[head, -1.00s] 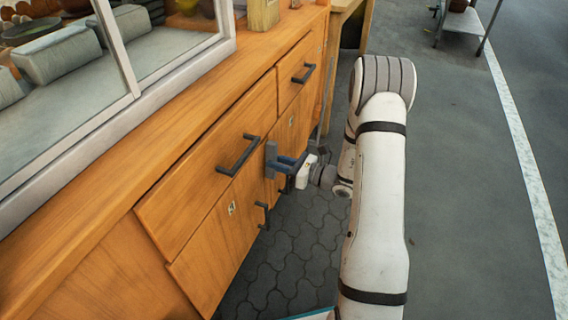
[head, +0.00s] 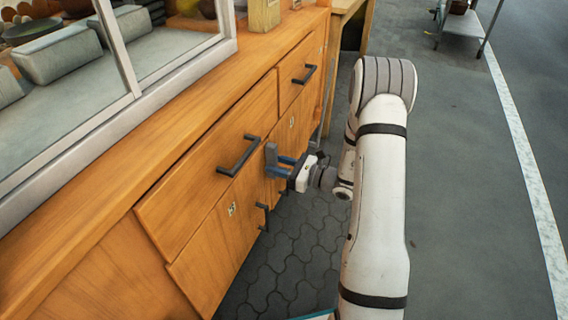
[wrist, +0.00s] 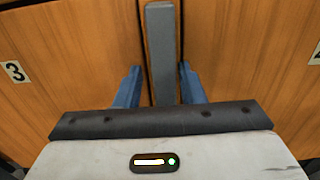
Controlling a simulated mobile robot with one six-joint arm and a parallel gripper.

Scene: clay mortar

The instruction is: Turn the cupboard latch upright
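The cupboard latch (head: 271,161) is a grey flat bar on the seam between the two cupboard doors, below the drawers. In the head view it stands upright. In the wrist view the latch (wrist: 161,50) runs straight up the picture, between the blue fingers of my gripper (wrist: 160,86). A narrow gap shows on each side of the bar, so the fingers are around it but look clear of it. In the head view my gripper (head: 285,166) reaches in from the right, right in front of the latch. The lower end of the bar is hidden behind the gripper body in the wrist view.
The door marked 3 (head: 220,232) has a dark handle (head: 262,216). A drawer handle (head: 238,155) sits close to the left of the latch, and another drawer handle (head: 305,75) is farther back. The paved floor (head: 295,250) beside the cupboard is clear.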

